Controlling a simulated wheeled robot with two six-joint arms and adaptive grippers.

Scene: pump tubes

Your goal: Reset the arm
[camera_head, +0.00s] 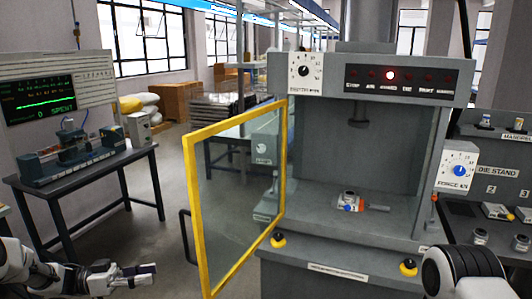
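My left gripper (150,274) is at the lower left, low in front of the open floor, with its fingers pointing right. It appears empty and touches nothing that I can see; the gap between its fingers is too small to judge. My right arm (465,272) shows as a white and black rounded link at the lower right; its gripper is not in view. The press (360,225) stands at centre right with its yellow-framed door (232,190) swung open to the left. A small metal and orange part (349,201) sits on the press bed.
A bench (75,183) with a test device and a monitor (38,99) reading "SPENT" stands left. The door's edge and handle (187,237) jut out near my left gripper.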

